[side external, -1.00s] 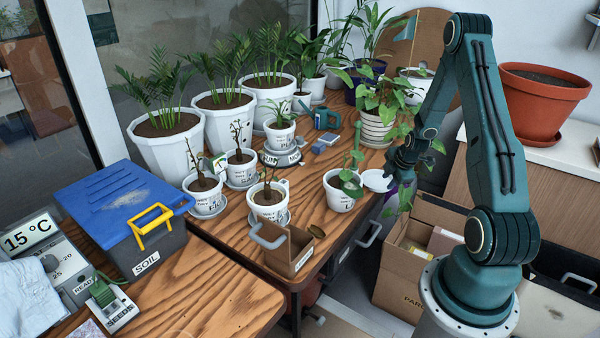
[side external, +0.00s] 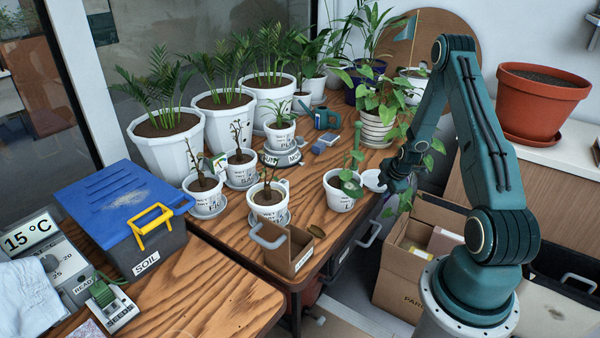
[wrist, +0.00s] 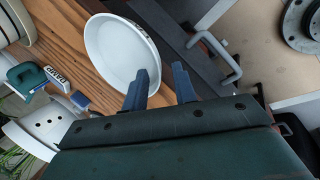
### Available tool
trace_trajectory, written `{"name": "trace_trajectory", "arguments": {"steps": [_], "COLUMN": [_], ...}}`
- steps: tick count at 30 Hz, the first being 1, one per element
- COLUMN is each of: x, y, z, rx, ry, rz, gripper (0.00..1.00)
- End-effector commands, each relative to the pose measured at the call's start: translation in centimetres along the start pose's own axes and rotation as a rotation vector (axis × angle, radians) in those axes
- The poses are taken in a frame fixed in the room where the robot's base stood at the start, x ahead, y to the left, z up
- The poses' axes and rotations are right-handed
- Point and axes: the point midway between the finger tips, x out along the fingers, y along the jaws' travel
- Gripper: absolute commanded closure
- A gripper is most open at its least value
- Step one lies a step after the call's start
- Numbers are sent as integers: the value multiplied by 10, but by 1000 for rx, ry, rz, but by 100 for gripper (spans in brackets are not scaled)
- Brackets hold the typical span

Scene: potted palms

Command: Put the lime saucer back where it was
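A white round saucer (side external: 372,181) lies at the table's right edge, beside a white pot (side external: 338,196) with a small plant and a label starting with L. The saucer also shows large in the wrist view (wrist: 117,50), empty inside. My gripper (side external: 386,180) is at the saucer's right side and covers part of it. In the wrist view my gripper (wrist: 160,78) has its two blue fingers apart. One finger overlaps the saucer's inside and the other is beyond its rim, so the rim appears to pass between them. A gap shows beside the rim; contact is not clear.
Several small white pots stand on saucers left of the L pot. An open brown box (side external: 290,252) is at the front edge. A cardboard carton (side external: 410,262) is below right.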

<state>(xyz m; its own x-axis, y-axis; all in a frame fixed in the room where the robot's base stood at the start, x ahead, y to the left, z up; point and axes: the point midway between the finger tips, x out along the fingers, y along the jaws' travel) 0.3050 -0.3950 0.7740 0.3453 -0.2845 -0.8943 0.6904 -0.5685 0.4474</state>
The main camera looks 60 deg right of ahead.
Motion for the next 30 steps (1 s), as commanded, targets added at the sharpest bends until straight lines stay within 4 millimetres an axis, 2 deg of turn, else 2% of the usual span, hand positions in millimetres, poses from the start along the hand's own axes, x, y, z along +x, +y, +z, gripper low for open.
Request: {"name": "trace_trajectory", "arguments": {"steps": [8, 12, 30], "x": [0, 0, -6], "y": [0, 0, 3], "z": [0, 0, 0], "rx": [0, 0, 0], "ry": [0, 0, 0], "rz": [0, 0, 1], "gripper": [72, 100, 100]}}
